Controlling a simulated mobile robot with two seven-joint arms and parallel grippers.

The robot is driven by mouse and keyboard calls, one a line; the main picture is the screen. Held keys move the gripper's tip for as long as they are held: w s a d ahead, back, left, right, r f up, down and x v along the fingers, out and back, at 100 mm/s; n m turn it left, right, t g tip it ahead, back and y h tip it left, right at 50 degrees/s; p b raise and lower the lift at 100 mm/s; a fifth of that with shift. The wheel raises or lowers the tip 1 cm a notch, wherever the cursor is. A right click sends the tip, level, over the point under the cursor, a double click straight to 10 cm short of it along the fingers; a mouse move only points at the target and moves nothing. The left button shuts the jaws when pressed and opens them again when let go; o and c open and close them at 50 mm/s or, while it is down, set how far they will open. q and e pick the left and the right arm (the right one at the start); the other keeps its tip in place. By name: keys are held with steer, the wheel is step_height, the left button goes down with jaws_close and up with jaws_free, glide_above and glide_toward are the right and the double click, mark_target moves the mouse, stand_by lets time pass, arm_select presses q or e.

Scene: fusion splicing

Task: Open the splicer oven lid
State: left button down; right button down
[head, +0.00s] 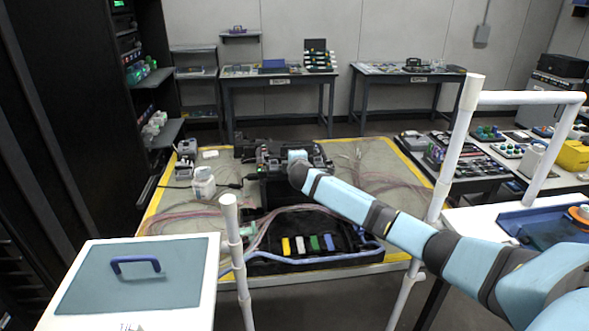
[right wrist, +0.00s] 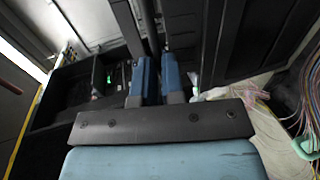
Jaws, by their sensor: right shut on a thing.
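The dark fusion splicer (head: 268,164) stands at the far middle of the yellow-edged work mat in the head view. My right arm reaches in from the right, and its wrist end covers part of the splicer, hiding the right gripper's fingertips there. In the right wrist view the right gripper (right wrist: 158,78) has its two blue fingers close together against the dark splicer body. They are shut on a narrow dark part between them, which appears to be the oven lid's edge. How far the lid stands open cannot be made out. My left gripper is in neither view.
A black tray (head: 318,256) with coloured pieces lies in front of the splicer, with loose pinkish fibres beside it. A white-framed box with a blue handle (head: 135,267) is at front left. White posts (head: 455,150) rise near my arm.

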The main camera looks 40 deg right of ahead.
arm_select(q)
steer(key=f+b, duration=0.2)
steer(key=b, duration=0.1)
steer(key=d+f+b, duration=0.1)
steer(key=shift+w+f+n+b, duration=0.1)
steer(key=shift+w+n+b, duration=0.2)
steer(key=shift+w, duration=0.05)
arm_select(e)
steer(key=shift+s+a+f+t+h, duration=0.25)
steer(key=shift+s+f+t+h, duration=0.25)
steer(key=shift+t, duration=0.4)
steer(key=c, duration=1.2)
jaws_free()
steer(key=shift+c, duration=0.2)
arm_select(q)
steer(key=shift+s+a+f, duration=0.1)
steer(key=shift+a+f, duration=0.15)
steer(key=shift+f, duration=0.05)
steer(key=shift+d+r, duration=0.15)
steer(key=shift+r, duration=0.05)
arm_select(e)
steer(key=v, duration=0.7)
steer(key=shift+s, duration=0.2)
